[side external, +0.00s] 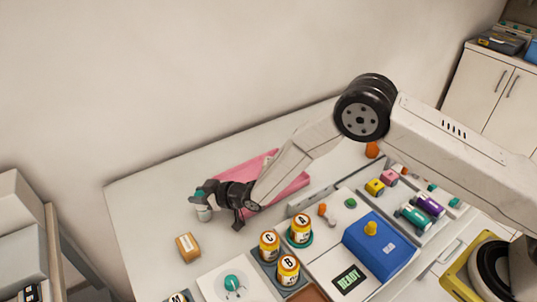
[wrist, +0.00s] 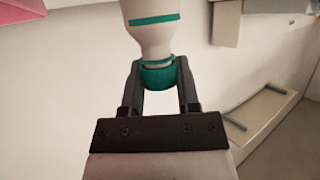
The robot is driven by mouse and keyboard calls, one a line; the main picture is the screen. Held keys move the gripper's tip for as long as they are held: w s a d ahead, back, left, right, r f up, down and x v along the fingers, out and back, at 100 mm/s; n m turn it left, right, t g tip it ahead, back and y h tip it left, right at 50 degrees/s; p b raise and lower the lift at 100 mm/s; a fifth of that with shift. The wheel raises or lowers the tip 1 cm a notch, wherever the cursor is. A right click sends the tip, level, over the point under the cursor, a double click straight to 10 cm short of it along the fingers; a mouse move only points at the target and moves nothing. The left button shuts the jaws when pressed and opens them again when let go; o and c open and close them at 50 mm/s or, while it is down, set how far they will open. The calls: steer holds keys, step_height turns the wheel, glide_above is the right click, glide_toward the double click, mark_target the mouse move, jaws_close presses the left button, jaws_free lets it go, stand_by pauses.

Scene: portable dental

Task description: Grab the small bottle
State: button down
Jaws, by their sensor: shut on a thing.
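The small bottle is white with a teal cap and teal stripe. In the wrist view the small bottle (wrist: 153,38) has its cap end between the two fingers of my gripper (wrist: 160,76), and its body extends past the fingertips out of the top of the picture. My gripper is shut on the teal cap. In the side view my gripper (side external: 214,204) is at the left end of the pink tray, and only a small pale part of the bottle (side external: 204,214) shows by the fingers. I cannot tell whether the bottle touches the table.
The pink tray (side external: 288,187) lies behind my gripper. An orange-brown block (side external: 188,247) stands in front. Yellow bottles A (side external: 300,229), C (side external: 269,245) and B (side external: 288,269) stand to the right, near a blue box (side external: 379,246). The table's left part is clear.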

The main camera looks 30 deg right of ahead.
steer(key=shift+r, duration=0.1)
stand_by(0.3)
steer(key=shift+r, duration=0.65)
steer(key=s+d+r, duration=0.2)
steer(key=s+r, duration=0.3)
steer(key=s, duration=0.1)
steer(key=s+d+r, duration=0.3)
steer(key=s+r, duration=0.3)
steer(key=shift+s+d+r, duration=0.25)
steer(key=shift+s+d, duration=0.1)
steer(key=shift+s, duration=0.05)
steer(key=shift+d, duration=0.1)
